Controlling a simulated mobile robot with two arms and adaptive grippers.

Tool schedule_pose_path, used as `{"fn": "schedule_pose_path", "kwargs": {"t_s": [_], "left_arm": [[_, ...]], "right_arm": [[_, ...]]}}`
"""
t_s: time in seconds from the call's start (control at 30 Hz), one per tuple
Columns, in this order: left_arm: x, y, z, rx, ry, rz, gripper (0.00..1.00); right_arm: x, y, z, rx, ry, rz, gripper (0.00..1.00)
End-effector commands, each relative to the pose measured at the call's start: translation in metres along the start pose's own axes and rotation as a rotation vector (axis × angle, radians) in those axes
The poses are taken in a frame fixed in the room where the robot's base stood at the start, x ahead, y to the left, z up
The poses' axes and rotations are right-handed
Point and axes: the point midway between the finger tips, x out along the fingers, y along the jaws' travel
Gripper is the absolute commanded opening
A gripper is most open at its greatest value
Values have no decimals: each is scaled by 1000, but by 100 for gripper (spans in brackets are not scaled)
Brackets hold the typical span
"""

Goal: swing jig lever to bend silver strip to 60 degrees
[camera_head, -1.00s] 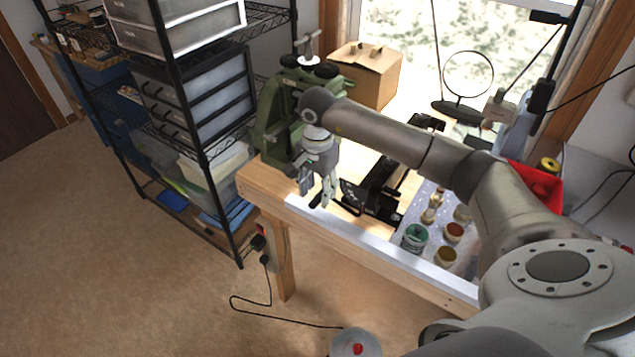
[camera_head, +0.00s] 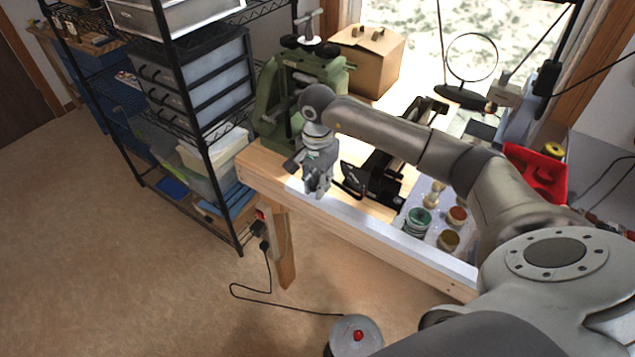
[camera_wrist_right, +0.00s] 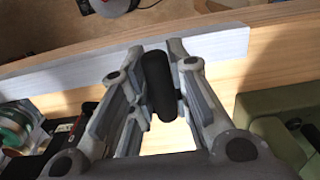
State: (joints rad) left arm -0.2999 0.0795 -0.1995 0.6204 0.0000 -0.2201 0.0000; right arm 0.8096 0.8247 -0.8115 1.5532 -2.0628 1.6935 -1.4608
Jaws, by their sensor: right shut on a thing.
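The black bending jig (camera_head: 380,172) sits on the wooden bench near its front edge, just right of my right gripper (camera_head: 317,188). In the right wrist view, a black cylindrical lever handle (camera_wrist_right: 158,85) stands between the two fingers of my right gripper (camera_wrist_right: 163,88), which is shut on it. In the head view my fingers cover this handle. The silver strip cannot be made out in either view, so its bend angle cannot be told. My left gripper is not in view.
A green press (camera_head: 272,105) stands close behind my right gripper. A cardboard box (camera_head: 372,68) is at the back. Small pots, including a green one (camera_head: 417,222), stand right of the jig. A red bin (camera_head: 533,172) is farther right. A pale strip (camera_head: 370,232) lines the bench's front edge.

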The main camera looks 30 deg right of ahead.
Motion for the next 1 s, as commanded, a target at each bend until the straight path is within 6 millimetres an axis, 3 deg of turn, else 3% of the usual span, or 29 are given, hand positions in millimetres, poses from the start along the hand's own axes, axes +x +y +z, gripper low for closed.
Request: {"fn": "schedule_pose_path", "kwargs": {"t_s": [0.33, 0.73, 1.0], "left_arm": [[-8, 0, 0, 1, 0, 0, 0], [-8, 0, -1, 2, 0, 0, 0], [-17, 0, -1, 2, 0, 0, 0]], "right_arm": [[-22, -8, -4, 6, 8, -4, 0], [-25, -9, -4, 7, 9, -3, 0], [-44, -13, -4, 7, 9, -5, 0]]}}
